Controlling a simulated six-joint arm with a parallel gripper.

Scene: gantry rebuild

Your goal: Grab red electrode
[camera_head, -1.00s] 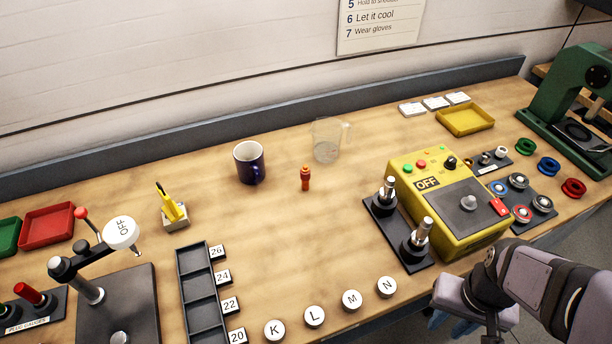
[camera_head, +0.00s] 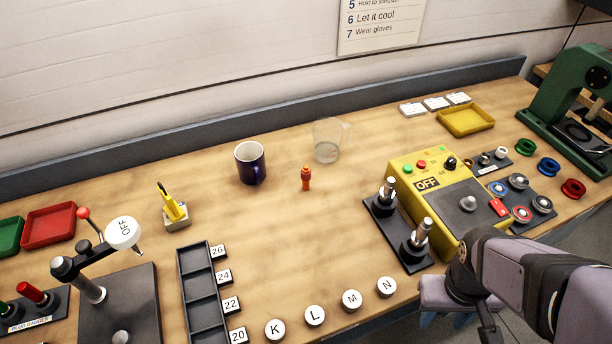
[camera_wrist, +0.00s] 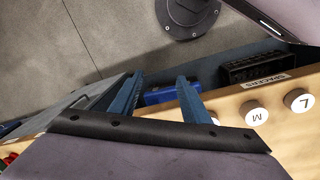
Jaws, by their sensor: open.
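A red-ringed metal piece (camera_head: 522,214) sits in the dark tray right of the yellow machine, beside a blue-ringed piece (camera_head: 518,182) and grey ones. It may be the red electrode, but no label is readable. A small orange-red peg (camera_head: 306,179) stands upright mid-bench. My gripper (camera_head: 444,320) hangs off the bench's front edge at lower right, in front of the yellow machine and apart from these pieces. In the wrist view its two blue fingers (camera_wrist: 160,80) are spread with nothing held between them. No electrode is recognisable there.
The yellow machine (camera_head: 448,205), reading OFF, and two metal posts on black bases (camera_head: 416,245) stand between my gripper and mid-bench. Lettered discs (camera_head: 352,300) line the front edge. A mug (camera_head: 250,165) and clear beaker (camera_head: 326,142) stand behind.

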